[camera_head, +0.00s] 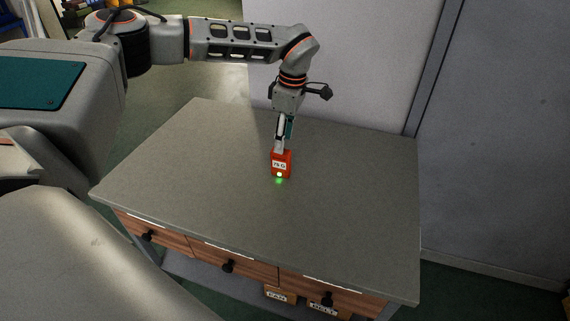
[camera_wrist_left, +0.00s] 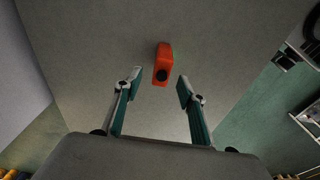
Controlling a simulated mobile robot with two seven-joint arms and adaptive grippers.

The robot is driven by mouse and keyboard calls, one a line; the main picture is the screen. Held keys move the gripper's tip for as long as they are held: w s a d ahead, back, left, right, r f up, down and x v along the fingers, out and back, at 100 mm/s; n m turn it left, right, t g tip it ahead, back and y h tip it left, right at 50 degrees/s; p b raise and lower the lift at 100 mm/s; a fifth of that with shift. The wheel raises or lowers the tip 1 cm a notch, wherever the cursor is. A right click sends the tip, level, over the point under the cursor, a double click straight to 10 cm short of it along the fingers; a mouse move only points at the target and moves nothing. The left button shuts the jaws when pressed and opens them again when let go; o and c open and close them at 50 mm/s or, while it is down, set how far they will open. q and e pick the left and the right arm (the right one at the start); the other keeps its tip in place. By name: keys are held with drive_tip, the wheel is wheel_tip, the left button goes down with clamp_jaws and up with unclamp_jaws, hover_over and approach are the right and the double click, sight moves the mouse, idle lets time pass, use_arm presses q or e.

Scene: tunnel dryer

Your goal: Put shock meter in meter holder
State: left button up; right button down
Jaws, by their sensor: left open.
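A small red box with a white label and a glowing green light, which looks like the shock meter (camera_head: 281,158), stands on the grey table top. My left gripper (camera_head: 280,148) points down at it from behind, its tips close to the box's top in the head view. In the left wrist view the red box (camera_wrist_left: 164,58) lies between and just beyond the two open fingers (camera_wrist_left: 160,76), with a gap on both sides. The fingers do not visibly touch it. I cannot make out a meter holder in either view. My right gripper is not in view.
The grey table (camera_head: 215,165) is otherwise bare. Wooden drawers with black knobs (camera_head: 228,266) run along its front. Labelled boxes (camera_head: 278,295) sit below the drawers. A pale wall (camera_head: 345,60) and a grey panel (camera_head: 500,130) stand behind and right of the table.

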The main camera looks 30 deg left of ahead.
sight(281, 163)
use_arm(q)
drive_tip(key=shift+s+a+f, duration=0.15)
drive_tip(key=shift+a+f, duration=0.05)
drive_tip(key=shift+f, duration=1.4)
drive_tip(key=shift+s+a+f, duration=0.1)
drive_tip(key=shift+a+f, duration=0.05)
drive_tip(key=shift+f, duration=1.4)
clamp_jaws()
